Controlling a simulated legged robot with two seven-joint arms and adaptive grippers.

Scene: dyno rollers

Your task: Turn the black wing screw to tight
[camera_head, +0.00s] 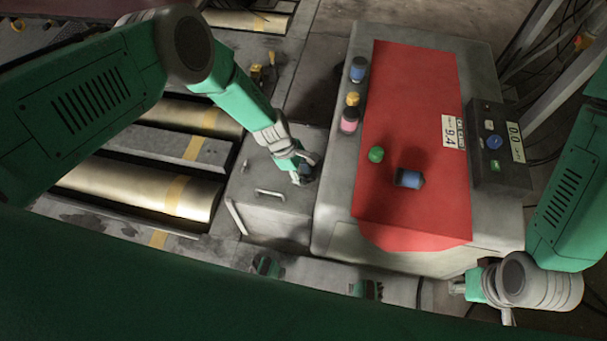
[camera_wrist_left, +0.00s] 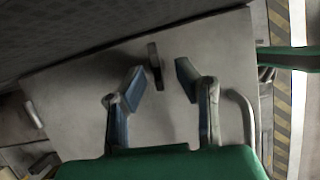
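The black wing screw (camera_wrist_left: 155,65) stands up from the grey metal box top in the left wrist view, seen as a narrow dark upright piece. My left gripper (camera_wrist_left: 161,82) is open, with one blue-padded finger on each side of the screw's near end. Both fingers look apart from it. In the head view my left gripper (camera_head: 304,172) is over the grey box (camera_head: 262,212) and largely hides the screw. My right gripper (camera_head: 463,287) is low at the right, partly seen, and its fingers are not clear.
A metal handle (camera_head: 270,193) is on the box near my left gripper. To the right is a cabinet with a red cloth (camera_head: 408,85), small bottles, a blue object (camera_head: 409,179) and a control panel (camera_head: 497,145). Rollers (camera_head: 150,190) lie to the left.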

